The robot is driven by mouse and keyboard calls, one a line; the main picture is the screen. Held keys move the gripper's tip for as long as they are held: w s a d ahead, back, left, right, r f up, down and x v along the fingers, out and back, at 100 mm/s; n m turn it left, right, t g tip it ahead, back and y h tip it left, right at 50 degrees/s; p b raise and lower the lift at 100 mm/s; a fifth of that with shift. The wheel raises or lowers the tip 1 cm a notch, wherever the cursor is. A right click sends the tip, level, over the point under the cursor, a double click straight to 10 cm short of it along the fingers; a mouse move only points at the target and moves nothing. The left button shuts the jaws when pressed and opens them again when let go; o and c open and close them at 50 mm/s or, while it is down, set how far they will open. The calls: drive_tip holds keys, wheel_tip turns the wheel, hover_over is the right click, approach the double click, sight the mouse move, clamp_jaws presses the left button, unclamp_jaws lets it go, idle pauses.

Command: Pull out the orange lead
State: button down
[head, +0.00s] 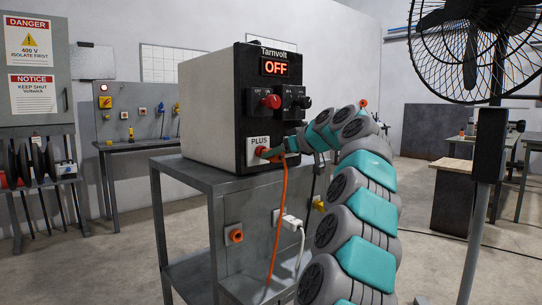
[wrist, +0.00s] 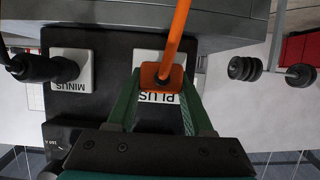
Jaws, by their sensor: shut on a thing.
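The orange lead (head: 283,205) hangs from the front of the Tarnvolt unit (head: 215,105) down past the cart. Its orange plug (wrist: 150,80) is at the socket plate marked PLUS (wrist: 146,57); I cannot tell how deep it sits. My gripper (wrist: 162,78) has one green finger on each side of the plug and is shut on it. In the head view my gripper (head: 270,153) reaches the PLUS plate from the right, and my arm hides part of the unit's lower right front. The unit's display (head: 274,68) reads OFF.
A black plug (wrist: 38,69) is by the MINUS plate (wrist: 72,70), beside my gripper. A red knob (head: 271,101) and a black knob (head: 304,102) are above. A white plug (head: 291,221) sits on the grey cart (head: 188,186). A fan (head: 478,45) stands at right.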

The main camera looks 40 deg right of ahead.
drive_tip(key=shift+s, duration=0.15)
drive_tip(key=s+b, duration=0.4)
drive_tip(key=s, duration=0.4)
drive_tip(key=shift+d+f, duration=0.35)
idle(0.9)
